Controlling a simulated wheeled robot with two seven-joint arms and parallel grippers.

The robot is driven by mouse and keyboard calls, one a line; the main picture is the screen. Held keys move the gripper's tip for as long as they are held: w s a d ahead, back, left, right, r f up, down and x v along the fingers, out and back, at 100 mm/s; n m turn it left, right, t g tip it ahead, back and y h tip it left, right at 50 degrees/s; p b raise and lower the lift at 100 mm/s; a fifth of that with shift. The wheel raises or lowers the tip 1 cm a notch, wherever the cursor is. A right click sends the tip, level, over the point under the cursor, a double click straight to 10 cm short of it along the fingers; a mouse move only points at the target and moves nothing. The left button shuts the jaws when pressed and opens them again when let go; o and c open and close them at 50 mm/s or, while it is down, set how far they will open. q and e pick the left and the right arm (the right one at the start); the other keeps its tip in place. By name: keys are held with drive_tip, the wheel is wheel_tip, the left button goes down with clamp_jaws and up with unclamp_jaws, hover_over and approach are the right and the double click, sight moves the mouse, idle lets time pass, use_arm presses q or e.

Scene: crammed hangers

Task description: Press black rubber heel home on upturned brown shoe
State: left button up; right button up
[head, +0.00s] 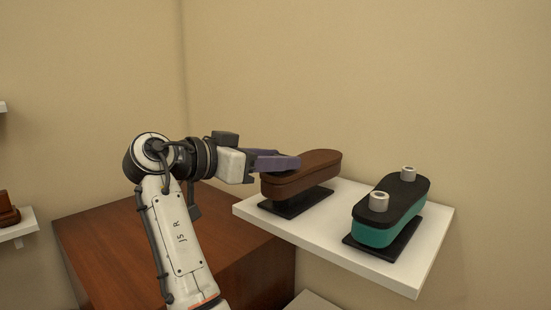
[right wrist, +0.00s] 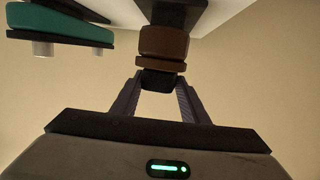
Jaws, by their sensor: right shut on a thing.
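The upturned brown shoe (head: 312,172) rests on a black stand on the white shelf, sole up. It also shows in the right wrist view (right wrist: 162,44), where the picture is upside down. My right gripper (head: 290,163) reaches in from the left over the shoe's near left end. In the right wrist view its purple fingers are shut on the black rubber heel (right wrist: 159,80), which lies against or very close to the brown shoe; I cannot tell whether they touch. In the head view the heel is hidden by the fingers. My left gripper is not in view.
A teal shoe form (head: 378,234) with a black sole and two pale cylinders on top stands to the right on the white shelf (head: 385,275). A brown wooden surface (head: 110,250) lies below my right arm. The wall is close behind.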

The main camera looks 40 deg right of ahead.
drive_tip(key=shift+f, duration=0.1)
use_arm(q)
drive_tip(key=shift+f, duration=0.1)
use_arm(e)
drive_tip(key=o, duration=1.1)
